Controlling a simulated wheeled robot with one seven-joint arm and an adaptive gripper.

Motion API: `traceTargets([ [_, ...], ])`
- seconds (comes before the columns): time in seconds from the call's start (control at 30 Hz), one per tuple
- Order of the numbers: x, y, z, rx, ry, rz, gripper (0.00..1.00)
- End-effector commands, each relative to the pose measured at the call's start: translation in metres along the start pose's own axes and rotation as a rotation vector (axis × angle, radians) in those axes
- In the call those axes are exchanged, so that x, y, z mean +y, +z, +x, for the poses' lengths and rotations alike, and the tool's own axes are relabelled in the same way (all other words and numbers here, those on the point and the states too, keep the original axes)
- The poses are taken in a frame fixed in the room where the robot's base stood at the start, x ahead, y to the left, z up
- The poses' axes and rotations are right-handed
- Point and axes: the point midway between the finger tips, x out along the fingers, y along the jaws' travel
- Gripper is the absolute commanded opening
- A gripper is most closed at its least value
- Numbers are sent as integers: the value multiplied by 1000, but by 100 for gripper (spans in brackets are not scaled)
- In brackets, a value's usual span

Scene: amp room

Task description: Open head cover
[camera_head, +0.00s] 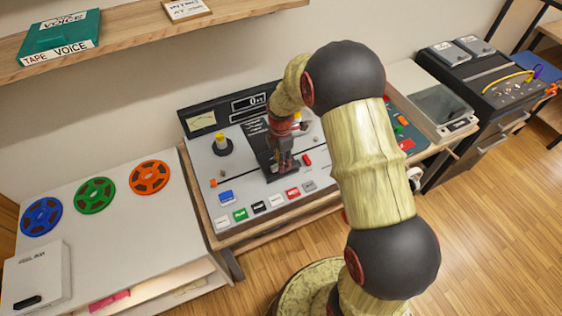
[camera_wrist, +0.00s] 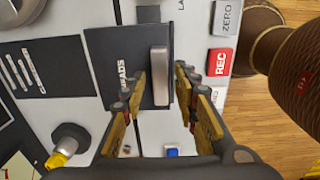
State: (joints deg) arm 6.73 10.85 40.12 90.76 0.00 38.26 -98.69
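The head cover is a dark panel lettered "HEADS" (camera_wrist: 108,62) with a light grey bar handle (camera_wrist: 160,72) in the wrist view. It lies on the tape machine (camera_head: 236,172), and in the head view my arm and gripper hide much of it. My gripper (camera_wrist: 160,80) is open, with one yellow-and-dark finger on each side of the handle as seen in the wrist view. I cannot tell whether the fingers touch the handle or how far down they reach. In the head view my gripper (camera_head: 284,168) is over the middle of the machine.
Coloured buttons, including a red REC button (camera_wrist: 220,62), line the machine's front. A yellow-topped spindle (camera_head: 222,143) stands left of the cover. A wooden shelf (camera_head: 130,33) hangs above. A table with coloured reels (camera_head: 95,194) is at left; a patch unit (camera_head: 490,80) is at right.

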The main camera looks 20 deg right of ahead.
Motion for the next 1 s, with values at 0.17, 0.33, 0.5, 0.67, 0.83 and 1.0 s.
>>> traceTargets([
  [0.17,0,0,0,0,0,0,18],
  [0.33,0,0,0,0,0,0,8],
  [0.5,0,0,0,0,0,0,0],
  [0.67,0,0,0,0,0,0,0],
  [0.83,0,0,0,0,0,0,0],
  [1.0,0,0,0,0,0,0,0],
])
